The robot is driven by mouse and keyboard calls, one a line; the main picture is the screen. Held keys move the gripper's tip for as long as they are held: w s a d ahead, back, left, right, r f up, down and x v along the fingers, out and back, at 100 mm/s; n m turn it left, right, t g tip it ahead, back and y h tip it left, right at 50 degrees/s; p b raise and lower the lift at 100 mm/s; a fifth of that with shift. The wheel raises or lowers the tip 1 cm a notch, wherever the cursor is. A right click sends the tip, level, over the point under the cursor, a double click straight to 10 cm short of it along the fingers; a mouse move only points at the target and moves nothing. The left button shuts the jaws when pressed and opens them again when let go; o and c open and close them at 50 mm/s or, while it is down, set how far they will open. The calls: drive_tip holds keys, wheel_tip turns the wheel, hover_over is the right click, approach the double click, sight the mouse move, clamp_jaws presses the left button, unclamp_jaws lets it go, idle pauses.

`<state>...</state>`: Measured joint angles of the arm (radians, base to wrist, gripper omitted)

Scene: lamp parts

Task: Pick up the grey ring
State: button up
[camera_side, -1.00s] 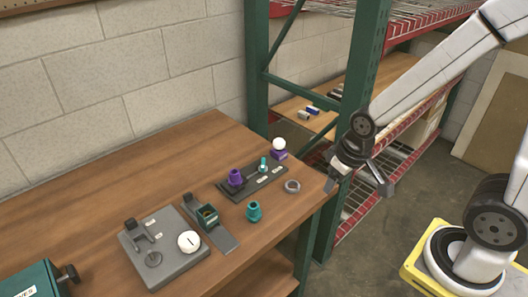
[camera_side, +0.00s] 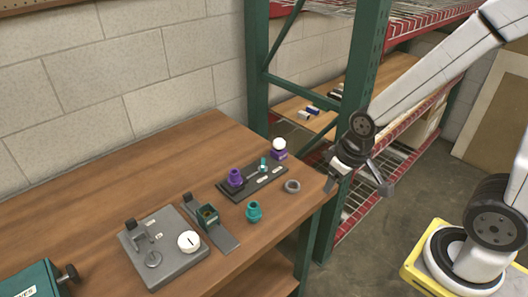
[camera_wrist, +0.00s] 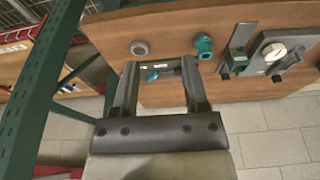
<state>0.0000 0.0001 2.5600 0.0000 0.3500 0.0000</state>
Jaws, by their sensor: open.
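The grey ring (camera_side: 292,186) lies flat on the wooden table near its right edge, beside the black tray. In the wrist view the grey ring (camera_wrist: 139,48) shows beyond the fingertips, nearer the left finger. My gripper (camera_side: 335,175) hangs above the table's right edge, right of the ring and apart from it. In the wrist view my gripper (camera_wrist: 160,66) is open, its two fingers well apart with nothing held. Part of the tray, with a teal piece on it, shows through the gap between them.
The black tray (camera_side: 236,195) carries a purple part, a teal piece and a purple part with a white ball. A teal part (camera_side: 254,211) stands left of the ring. A grey fixture plate (camera_side: 160,270) lies further left. A green shelf post (camera_side: 358,90) rises close behind my gripper.

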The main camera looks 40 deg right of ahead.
drive_tip(key=o, duration=0.6)
drive_tip(key=shift+w, duration=0.1)
drive_tip(key=m+g, duration=0.3)
drive_tip(key=m, duration=1.1)
hover_over(292, 188)
wheel_tip(292, 188, down, 11)
drive_tip(key=shift+s+f, duration=0.25)
drive_tip(key=shift+f, duration=1)
drive_tip(key=shift+n, duration=0.3)
drive_tip(key=shift+w+f, duration=0.2)
drive_tip(key=shift+f, duration=2.35)
